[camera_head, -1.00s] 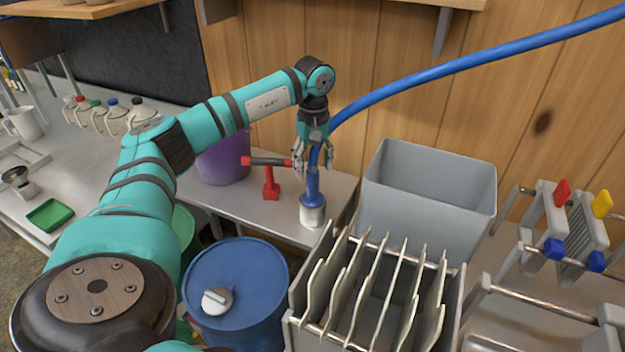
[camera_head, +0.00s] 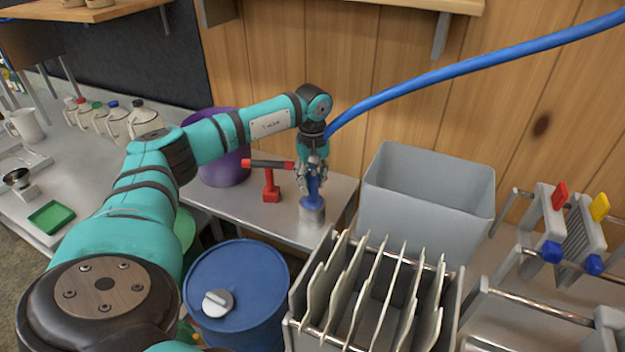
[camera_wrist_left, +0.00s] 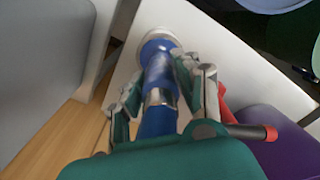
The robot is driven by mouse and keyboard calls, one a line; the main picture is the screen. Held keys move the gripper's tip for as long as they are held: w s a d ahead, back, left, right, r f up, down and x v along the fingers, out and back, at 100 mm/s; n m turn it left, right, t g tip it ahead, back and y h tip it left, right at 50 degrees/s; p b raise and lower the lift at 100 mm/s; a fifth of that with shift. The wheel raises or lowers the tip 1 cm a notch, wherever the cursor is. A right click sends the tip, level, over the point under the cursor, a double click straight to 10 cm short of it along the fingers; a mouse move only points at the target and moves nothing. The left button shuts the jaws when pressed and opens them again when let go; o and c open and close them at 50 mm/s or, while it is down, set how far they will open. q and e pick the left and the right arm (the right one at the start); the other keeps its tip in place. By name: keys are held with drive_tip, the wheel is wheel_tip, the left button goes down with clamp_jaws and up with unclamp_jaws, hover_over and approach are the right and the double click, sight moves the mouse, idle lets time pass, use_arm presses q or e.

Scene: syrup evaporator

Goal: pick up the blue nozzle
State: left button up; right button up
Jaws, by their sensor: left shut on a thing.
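The blue nozzle (camera_head: 312,203) stands upright in a small white-grey round holder (camera_head: 312,216) on the metal table. A thick blue hose rises from behind my left gripper. My left gripper (camera_head: 312,185) points straight down from above and is shut on the nozzle's upper body. The left wrist view shows the blue nozzle (camera_wrist_left: 158,62) between the two fingers (camera_wrist_left: 162,98), with a metal band around it. Its lower end still sits at the white holder (camera_wrist_left: 160,35). My right gripper does not show.
A red tool (camera_head: 270,180) stands just left of the nozzle, near a purple bucket (camera_head: 224,172). A grey bin (camera_head: 430,215) and a rack of upright plates (camera_head: 375,290) stand to the right. A blue barrel (camera_head: 250,285) is in front. The blue hose (camera_head: 470,68) runs up to the right.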

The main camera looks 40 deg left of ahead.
use_arm(q)
clamp_jaws()
drive_tip(key=shift+r, duration=0.1)
wheel_tip(320, 180, up, 10)
drive_tip(key=shift+b, duration=0.4)
